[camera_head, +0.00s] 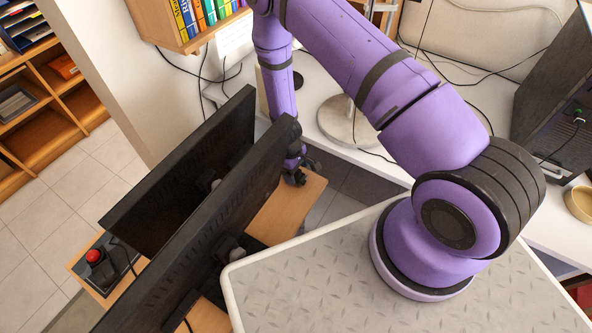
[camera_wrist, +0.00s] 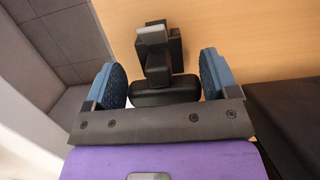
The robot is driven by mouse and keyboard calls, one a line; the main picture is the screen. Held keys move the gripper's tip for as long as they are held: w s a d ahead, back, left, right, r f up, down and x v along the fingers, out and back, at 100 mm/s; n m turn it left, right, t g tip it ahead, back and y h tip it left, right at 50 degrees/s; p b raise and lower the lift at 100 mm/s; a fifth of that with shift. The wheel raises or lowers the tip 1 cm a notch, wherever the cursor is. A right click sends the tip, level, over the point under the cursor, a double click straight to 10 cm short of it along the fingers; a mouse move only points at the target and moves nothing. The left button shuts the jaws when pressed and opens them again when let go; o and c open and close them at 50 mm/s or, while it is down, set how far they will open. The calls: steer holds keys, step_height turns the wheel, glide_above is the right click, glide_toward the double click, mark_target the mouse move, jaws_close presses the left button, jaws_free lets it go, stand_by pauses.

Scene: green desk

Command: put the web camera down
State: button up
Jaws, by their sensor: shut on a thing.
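The web camera (camera_wrist: 165,92) is black with a grey upper part. In the wrist view it sits between the two blue finger pads of my gripper (camera_wrist: 163,76), which is shut on it. The light wooden desk (camera_wrist: 250,35) fills the view behind it. In the head view my gripper (camera_head: 297,172) is low over a strip of the wooden desk (camera_head: 285,212), behind the two monitors. The web camera cannot be made out clearly there. I cannot tell whether it touches the desk.
Two black monitors, a nearer one (camera_head: 215,220) and a farther one (camera_head: 180,175), stand just left of my gripper. A red button (camera_head: 93,256) is at the desk's left end. A white table (camera_head: 330,140) with a round metal base (camera_head: 340,125) lies behind. Tiled floor shows between.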

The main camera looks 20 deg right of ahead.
steer(key=shift+f, duration=0.2)
steer(key=o, duration=0.8)
steer(key=shift+r, duration=0.1)
